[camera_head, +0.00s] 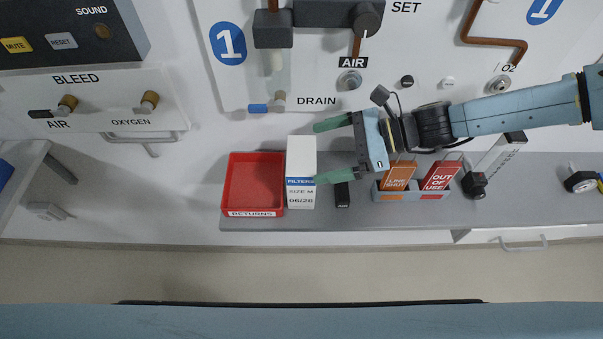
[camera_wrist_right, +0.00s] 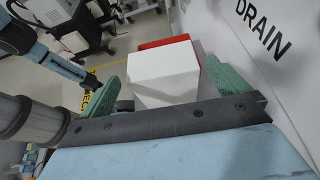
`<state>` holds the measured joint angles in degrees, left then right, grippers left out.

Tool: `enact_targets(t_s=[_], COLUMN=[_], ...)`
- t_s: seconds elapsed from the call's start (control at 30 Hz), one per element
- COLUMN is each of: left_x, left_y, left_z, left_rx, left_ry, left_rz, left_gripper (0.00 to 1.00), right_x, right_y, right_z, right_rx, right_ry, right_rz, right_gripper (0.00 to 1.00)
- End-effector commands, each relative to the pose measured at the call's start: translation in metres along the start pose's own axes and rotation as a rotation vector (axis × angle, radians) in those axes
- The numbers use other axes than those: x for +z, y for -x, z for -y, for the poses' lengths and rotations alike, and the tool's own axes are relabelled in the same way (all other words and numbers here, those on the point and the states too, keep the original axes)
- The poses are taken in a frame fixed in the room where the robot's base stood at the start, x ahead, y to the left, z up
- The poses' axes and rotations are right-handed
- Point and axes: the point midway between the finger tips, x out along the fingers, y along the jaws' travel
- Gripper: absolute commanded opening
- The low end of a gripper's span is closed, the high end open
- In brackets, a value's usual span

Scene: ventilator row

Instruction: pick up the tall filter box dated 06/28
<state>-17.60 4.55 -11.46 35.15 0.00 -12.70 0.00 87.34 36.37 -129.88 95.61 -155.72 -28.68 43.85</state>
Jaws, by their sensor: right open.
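The tall filter box (camera_head: 301,160) is white with a blue band, reading FILTERS, SIZE M and 06/28. It stands upright on the grey shelf beside the red returns tray. My right gripper (camera_head: 325,152) comes from the right with its two green fingers open. In the head view its fingertips reach the right side of the box. In the right wrist view the box (camera_wrist_right: 163,77) shows between the open fingers (camera_wrist_right: 160,85), with visible gaps on both sides. My left gripper is not in the head view.
The red returns tray (camera_head: 232,190) sits directly left of the box. A small black item (camera_head: 342,194) lies right of the box. A blue-grey holder (camera_head: 400,196) with line-shut and out-of-use tags stands below my right arm. The wall panel with drain fittings (camera_head: 280,98) rises behind.

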Motion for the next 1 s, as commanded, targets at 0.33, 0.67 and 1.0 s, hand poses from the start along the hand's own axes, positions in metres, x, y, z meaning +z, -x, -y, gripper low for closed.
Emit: enact_targets(t_s=[0.33,0.67,1.0], left_x=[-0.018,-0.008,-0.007], left_y=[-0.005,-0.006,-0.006], left_z=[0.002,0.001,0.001], left_rx=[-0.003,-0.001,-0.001], left_ry=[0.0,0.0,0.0], left_rz=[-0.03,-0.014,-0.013], left_gripper=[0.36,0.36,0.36], right_x=[-0.001,0.0,0.0], right_y=[-0.039,-0.054,-0.054], right_z=[-0.001,0.0,0.0], right_rx=[0.002,-0.001,-0.001], right_ry=[-0.001,0.0,-0.001], right_rz=[0.0,-0.001,0.0], right_gripper=[1.0,1.0,0.65])
